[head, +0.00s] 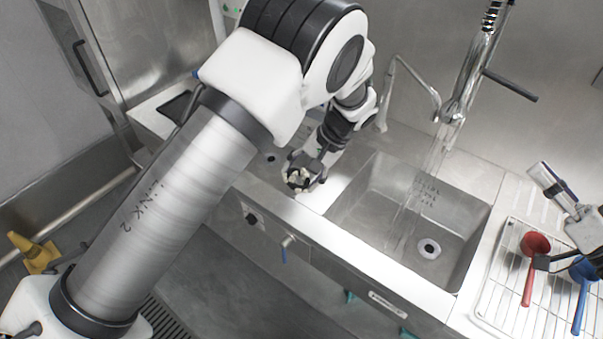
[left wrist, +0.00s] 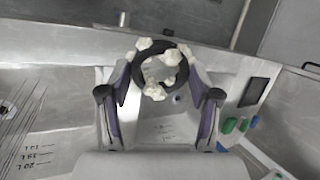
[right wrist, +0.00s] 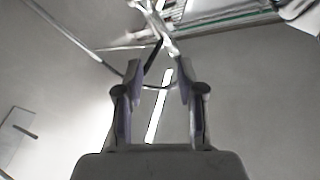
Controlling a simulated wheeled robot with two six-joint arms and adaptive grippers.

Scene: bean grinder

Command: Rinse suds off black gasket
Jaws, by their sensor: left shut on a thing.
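The black gasket (left wrist: 183,72) is a ring with clumps of white suds (left wrist: 154,90) on it. It is held between the fingertips of my left gripper (left wrist: 160,92), which is shut on it. In the head view my left gripper (head: 303,176) holds the sudsy gasket above the counter edge, left of the sink (head: 452,206). A clear water stream (head: 425,185) falls from the tall faucet (head: 455,110) into the sink, right of the gasket. My right gripper (right wrist: 155,80) has its fingers apart with nothing visibly held; in the head view it is partly cut off at the right edge.
A wire rack (head: 507,300) right of the sink holds a red scoop (head: 534,243) and a blue scoop (head: 583,270), below my right gripper. A thin curved spout (head: 410,72) stands behind my left gripper. The sink has a round drain (head: 429,249). A yellow object (head: 35,252) is on the floor.

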